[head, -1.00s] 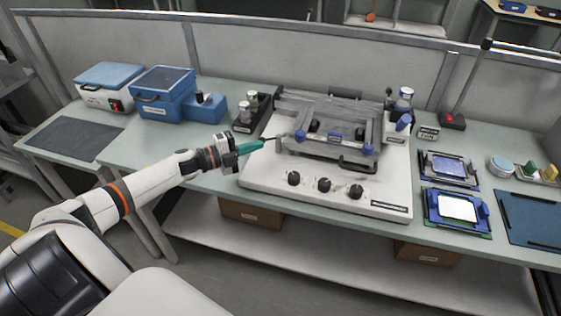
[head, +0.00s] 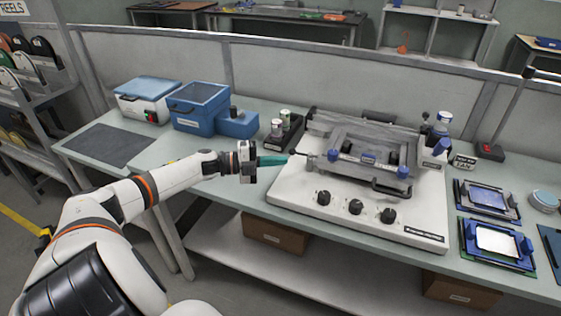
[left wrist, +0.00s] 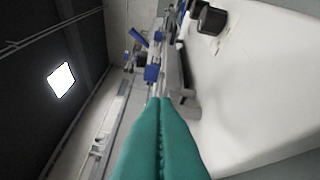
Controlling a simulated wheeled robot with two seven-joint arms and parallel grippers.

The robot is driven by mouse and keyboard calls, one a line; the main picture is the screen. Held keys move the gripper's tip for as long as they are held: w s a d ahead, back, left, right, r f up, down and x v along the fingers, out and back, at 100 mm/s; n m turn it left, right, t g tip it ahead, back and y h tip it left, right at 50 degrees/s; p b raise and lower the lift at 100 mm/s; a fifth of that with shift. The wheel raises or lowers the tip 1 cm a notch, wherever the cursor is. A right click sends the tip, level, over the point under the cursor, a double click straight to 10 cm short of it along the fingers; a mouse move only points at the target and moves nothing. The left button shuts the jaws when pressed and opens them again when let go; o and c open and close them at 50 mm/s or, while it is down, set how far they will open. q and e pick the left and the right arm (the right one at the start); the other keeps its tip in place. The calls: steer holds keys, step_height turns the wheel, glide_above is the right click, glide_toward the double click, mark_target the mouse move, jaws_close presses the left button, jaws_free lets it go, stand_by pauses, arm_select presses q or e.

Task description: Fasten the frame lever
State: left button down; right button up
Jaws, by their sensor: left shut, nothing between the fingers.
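The stencil-printer-like machine (head: 290,189) stands on the bench with a grey metal frame (head: 365,143) on top. Two blue knobs sit on the frame's front bar; the left one (head: 333,155) also shows in the left wrist view (left wrist: 152,73). A small grey lever-like part (head: 311,156) sticks out at the frame's left front corner. My left gripper (head: 287,158) has teal fingers pressed together and empty, pointing right at that part. In the left wrist view the closed fingertips (left wrist: 160,101) lie just before the frame; whether they touch the lever is unclear. My right gripper is out of view.
Black dials (head: 355,207) line the machine's front. A dark tray with small bottles (head: 285,132) stands close behind my left gripper. Blue boxes (head: 198,108) are further left. Board fixtures (head: 495,241) lie at right. The bench front left of the machine is clear.

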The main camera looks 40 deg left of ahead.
arm_select(q)
steer(key=w+a+b+v, duration=0.1)
steer(key=b+v, duration=0.1)
steer(key=v, duration=0.8)
steer(key=shift+a, duration=0.3)
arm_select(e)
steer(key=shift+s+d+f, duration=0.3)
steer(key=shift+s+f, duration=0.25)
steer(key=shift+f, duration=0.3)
arm_select(q)
steer(key=shift+w+r, duration=0.1)
steer(key=shift+w, duration=0.05)
